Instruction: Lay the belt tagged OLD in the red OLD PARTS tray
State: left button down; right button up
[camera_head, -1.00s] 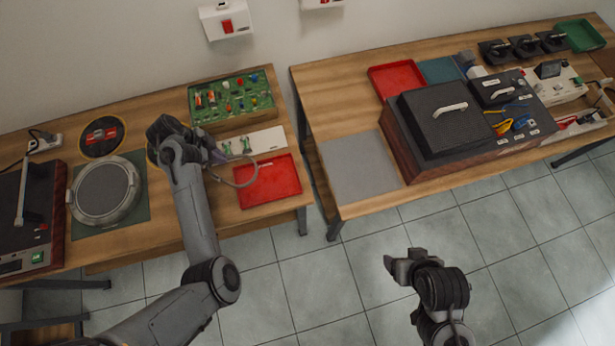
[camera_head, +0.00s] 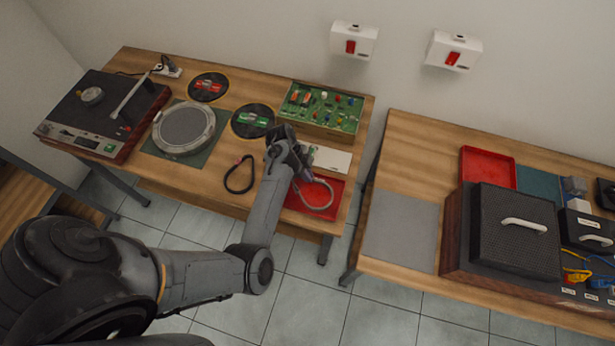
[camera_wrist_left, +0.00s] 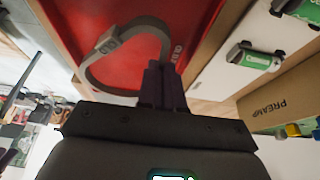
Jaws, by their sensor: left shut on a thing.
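My left gripper (camera_head: 302,172) is shut on a grey belt (camera_head: 317,207), which hangs as an open loop over the red tray (camera_head: 338,190) on the left bench. The left wrist view shows the belt (camera_wrist_left: 91,75) with a small grey tag (camera_wrist_left: 108,42) on it, its writing not readable. Behind it is the red tray floor (camera_wrist_left: 80,25), with partly hidden lettering that begins "OLD". I cannot tell whether the belt touches the tray floor. My right gripper is not in view.
A dark belt (camera_head: 228,184) lies on the bench left of my forearm. A white holder (camera_head: 330,158) with green-labelled parts and a PREAMP box (camera_head: 320,128) stand behind the tray. A turntable (camera_head: 105,118) is far left. Another red tray (camera_head: 488,168) is on the right bench.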

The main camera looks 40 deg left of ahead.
pick_arm(q)
jog(key=shift+f, duration=0.85)
jog(key=shift+f, duration=0.1)
jog(key=shift+f, duration=0.1)
jog(key=c, duration=1.3)
grip_release()
